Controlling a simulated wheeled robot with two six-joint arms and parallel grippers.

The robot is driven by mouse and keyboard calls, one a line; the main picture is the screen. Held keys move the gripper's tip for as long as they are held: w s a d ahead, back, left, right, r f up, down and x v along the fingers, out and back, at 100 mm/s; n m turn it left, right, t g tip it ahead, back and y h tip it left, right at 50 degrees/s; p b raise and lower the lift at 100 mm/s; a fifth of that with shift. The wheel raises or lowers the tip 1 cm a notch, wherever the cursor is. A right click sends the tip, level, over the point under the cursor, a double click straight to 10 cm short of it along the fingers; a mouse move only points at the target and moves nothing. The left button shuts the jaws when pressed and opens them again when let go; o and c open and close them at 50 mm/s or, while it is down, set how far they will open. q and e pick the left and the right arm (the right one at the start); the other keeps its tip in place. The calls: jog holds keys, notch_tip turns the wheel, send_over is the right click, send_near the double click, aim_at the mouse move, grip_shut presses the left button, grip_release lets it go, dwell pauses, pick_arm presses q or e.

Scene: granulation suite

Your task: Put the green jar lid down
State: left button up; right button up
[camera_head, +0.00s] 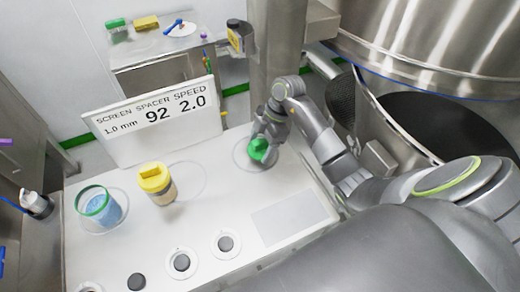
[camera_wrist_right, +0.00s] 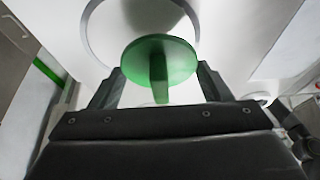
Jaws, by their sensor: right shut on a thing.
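The green jar lid (camera_head: 258,149) is held in my right gripper (camera_head: 262,140), over the right part of the white worktop, by a marked ring. In the right wrist view the lid (camera_wrist_right: 160,62) is a round green disc with an upright grip tab between the two fingers of my right gripper (camera_wrist_right: 158,88). I cannot tell whether the lid touches the surface. An open jar with a green rim and blue contents (camera_head: 100,207) stands at the left of the worktop. My left gripper is not in view.
A jar with a yellow lid (camera_head: 156,182) stands near the middle of the worktop (camera_head: 215,205). A sign (camera_head: 155,118) stands along the back edge. Several dark round knobs line the front. A grey column (camera_head: 277,60) rises behind my right gripper.

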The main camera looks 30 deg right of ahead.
aim_at(262, 148)
notch_tip(262, 148, down, 2)
jog(key=shift+f, duration=0.45)
jog(key=shift+f, duration=0.1)
jog(key=o, duration=1)
jog(key=shift+c, duration=0.2)
jog(key=shift+r, duration=0.25)
jog(key=b+v, duration=0.1)
jog(key=v, duration=1)
jog(key=shift+d+r+b, duration=0.2)
jog(key=shift+r+b, duration=0.15)
jog(key=shift+s+f, duration=0.1)
